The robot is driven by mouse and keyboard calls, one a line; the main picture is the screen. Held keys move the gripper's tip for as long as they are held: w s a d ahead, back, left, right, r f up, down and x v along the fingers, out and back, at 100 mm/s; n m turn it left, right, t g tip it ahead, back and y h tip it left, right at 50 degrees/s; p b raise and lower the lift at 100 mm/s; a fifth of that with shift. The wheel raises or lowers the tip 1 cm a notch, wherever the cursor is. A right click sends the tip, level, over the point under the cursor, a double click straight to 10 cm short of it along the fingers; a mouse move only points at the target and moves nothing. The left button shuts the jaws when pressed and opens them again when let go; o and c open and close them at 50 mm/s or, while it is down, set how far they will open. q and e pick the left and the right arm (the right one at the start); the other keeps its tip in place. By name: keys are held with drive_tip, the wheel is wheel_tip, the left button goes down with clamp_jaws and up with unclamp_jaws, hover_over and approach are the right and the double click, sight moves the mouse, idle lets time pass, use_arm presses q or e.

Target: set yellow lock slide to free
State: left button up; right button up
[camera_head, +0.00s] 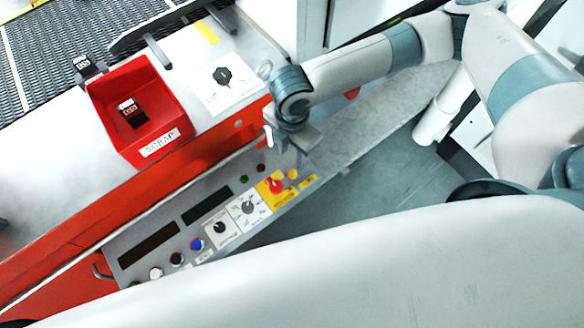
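No part is clearly recognisable as the yellow lock slide. Yellow pieces in view are a small yellow plate (308,182) at the right end of the control panel, a round yellow button (293,174) and a flat yellow strip (207,32) on the ledge by the belt. My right gripper (298,157) points down over the panel's upper right part, just above the yellow button in the picture. Its fingers are small and partly hidden by its own body, so its opening cannot be made out. My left gripper is out of view.
The control panel (160,213) carries a red stop knob (276,186), dials and several buttons. A red scrap bin (108,105) holds a dark, red-and-white labelled item (131,112). A black dial (222,76) sits behind. The mesh belt (70,45) is upper left.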

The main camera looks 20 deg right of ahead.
sight(292, 174)
wheel_tip(292, 174, down, 11)
drive_tip(key=shift+p, duration=0.95)
clamp_jaws()
